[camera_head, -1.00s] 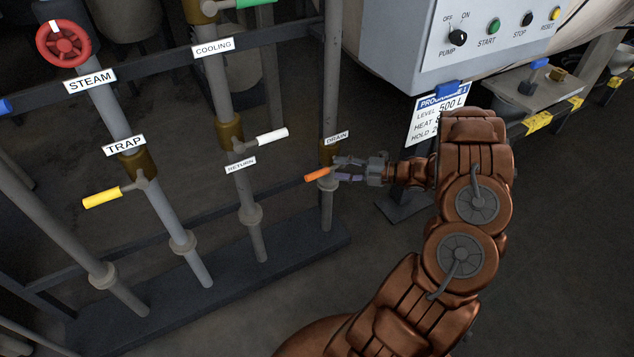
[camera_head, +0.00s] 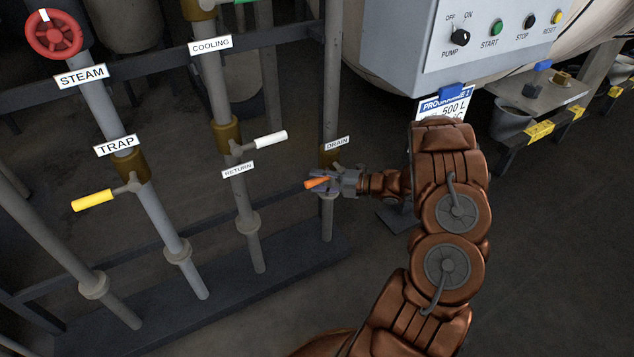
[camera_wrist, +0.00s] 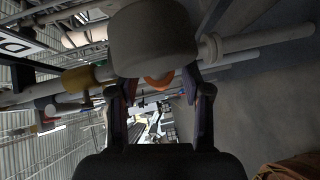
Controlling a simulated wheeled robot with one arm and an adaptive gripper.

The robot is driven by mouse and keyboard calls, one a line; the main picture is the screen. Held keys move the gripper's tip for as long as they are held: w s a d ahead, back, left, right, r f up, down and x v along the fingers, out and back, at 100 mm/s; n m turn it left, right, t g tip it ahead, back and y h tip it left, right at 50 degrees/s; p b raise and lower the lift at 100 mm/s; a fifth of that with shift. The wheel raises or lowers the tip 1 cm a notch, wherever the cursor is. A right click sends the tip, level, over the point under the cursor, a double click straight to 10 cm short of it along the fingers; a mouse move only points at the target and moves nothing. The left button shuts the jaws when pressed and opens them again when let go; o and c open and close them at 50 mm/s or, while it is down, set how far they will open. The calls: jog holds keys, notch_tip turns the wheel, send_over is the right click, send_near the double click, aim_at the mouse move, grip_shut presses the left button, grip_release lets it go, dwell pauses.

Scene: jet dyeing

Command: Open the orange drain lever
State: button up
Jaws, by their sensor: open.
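The orange drain lever (camera_head: 317,183) sticks out to the left of the drain pipe, below the "DRAIN" label (camera_head: 337,143). My gripper (camera_head: 322,184) is at the lever, with its fingers around or beside the orange handle; the head view does not show clearly whether they touch it. In the wrist view, the orange handle end (camera_wrist: 159,82) shows between the two spread fingers of my gripper (camera_wrist: 158,92), partly hidden behind a grey rounded body. The gripper is open.
The white return lever (camera_head: 270,140) and yellow trap lever (camera_head: 92,200) are on pipes to the left. A red steam wheel (camera_head: 54,35) is at upper left. The control box (camera_head: 420,50) hangs above my arm. A dark base beam (camera_head: 200,300) runs below the pipes.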

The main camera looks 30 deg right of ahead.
jog(key=shift+w+a, duration=0.2)
jog(key=shift+w, duration=0.05)
jog(key=shift+c, duration=0.2)
grip_shut()
jog(key=shift+f, duration=0.1)
dwell(0.4)
